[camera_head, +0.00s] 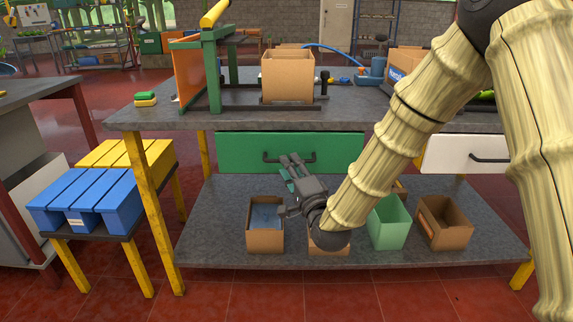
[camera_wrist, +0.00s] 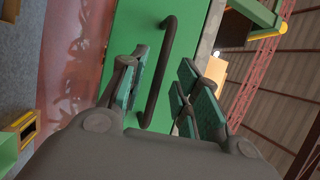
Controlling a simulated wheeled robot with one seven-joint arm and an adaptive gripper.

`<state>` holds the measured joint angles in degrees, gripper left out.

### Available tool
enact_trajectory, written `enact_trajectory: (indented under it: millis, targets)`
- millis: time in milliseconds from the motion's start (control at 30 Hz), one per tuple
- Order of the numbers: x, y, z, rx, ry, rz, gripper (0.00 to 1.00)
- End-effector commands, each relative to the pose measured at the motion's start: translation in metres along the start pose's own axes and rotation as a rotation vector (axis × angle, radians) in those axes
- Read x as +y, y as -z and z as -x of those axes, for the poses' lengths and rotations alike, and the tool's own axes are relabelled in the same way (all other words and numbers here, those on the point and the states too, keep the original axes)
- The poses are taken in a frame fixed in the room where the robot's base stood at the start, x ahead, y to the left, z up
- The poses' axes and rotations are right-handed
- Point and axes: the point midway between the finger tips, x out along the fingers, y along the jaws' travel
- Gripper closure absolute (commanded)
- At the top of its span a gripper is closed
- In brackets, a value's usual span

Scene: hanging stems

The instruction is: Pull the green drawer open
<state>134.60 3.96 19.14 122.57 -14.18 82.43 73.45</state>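The green drawer (camera_head: 235,152) sits under the tabletop, its front flush and shut. In the wrist view the green drawer front (camera_wrist: 188,20) fills the middle, and the dark handle (camera_wrist: 167,50) runs lengthwise between the open fingers of my gripper (camera_wrist: 162,68). I see no finger clearly pressed on the handle, and the exact depth gap is hard to tell.
A white drawer (camera_head: 464,153) is at the right. The lower shelf (camera_head: 205,238) holds a cardboard box (camera_head: 265,239), a green bin (camera_head: 388,229) and another box (camera_head: 443,230).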

Motion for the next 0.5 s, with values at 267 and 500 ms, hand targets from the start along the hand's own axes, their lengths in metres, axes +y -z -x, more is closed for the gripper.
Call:
enact_trajectory:
  millis: [267, 500]
  targets:
    - [0.000, 0.000, -0.029, 0.001, 0.002, 0.001, 0.68]
    - [0.000, 0.000, -0.033, 0.001, 0.000, -0.001, 0.68]
